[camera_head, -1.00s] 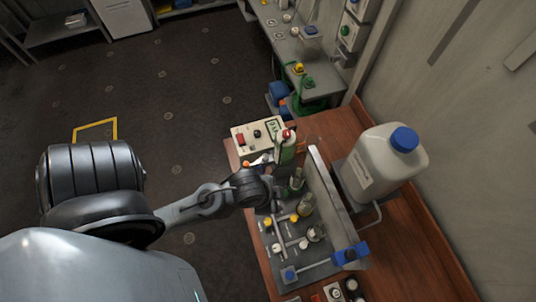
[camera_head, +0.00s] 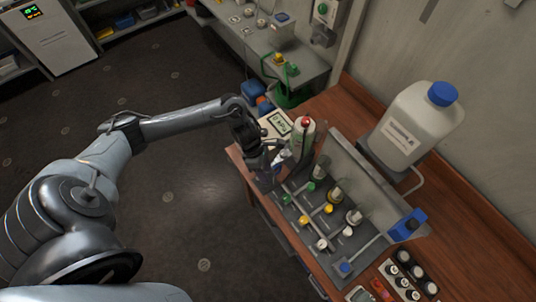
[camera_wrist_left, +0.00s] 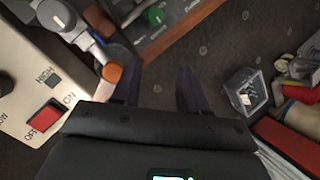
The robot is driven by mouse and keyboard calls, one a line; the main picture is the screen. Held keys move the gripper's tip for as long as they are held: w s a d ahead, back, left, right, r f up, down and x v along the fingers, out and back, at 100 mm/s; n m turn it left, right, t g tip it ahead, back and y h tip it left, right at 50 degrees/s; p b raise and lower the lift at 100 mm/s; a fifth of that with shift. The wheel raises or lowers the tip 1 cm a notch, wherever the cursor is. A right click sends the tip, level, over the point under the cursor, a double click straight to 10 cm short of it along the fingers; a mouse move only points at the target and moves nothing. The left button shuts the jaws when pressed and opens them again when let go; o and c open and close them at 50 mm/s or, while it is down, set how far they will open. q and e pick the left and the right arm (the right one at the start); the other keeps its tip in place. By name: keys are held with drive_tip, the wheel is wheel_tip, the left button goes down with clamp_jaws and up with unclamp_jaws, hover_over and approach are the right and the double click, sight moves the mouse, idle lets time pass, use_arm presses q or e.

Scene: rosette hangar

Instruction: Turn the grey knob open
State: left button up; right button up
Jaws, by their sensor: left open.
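The valve rack (camera_head: 352,185) on the wooden bench carries green (camera_head: 286,199), yellow (camera_head: 303,220) and pale grey-white knobs (camera_head: 321,244) in a row. I cannot tell for sure which knob is the grey one, or its setting. My right gripper is not in view.
A control box with a red switch (camera_wrist_left: 44,116) is close left of the fingers, with an orange-tipped part (camera_wrist_left: 111,72) nearby. A large white jug (camera_head: 410,125) stands behind the rack. Small bottles (camera_head: 403,283) are at the bench's near end.

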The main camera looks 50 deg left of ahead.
sight(284, 152)
use_arm(q)
drive_tip(key=w+a+r+t+y, duration=0.1)
drive_tip(key=w+a+r+t, duration=0.1)
drive_tip(key=w+a+r, duration=0.55)
drive_tip(key=x, duration=0.8)
drive_tip(key=w+p+x, duration=0.1)
drive_tip(key=x, duration=0.3)
drive_tip(key=shift+d+r, duration=0.2)
drive_tip(key=shift+d, duration=0.15)
drive_tip(key=shift+c, duration=0.2)
drive_tip(key=c, duration=0.7)
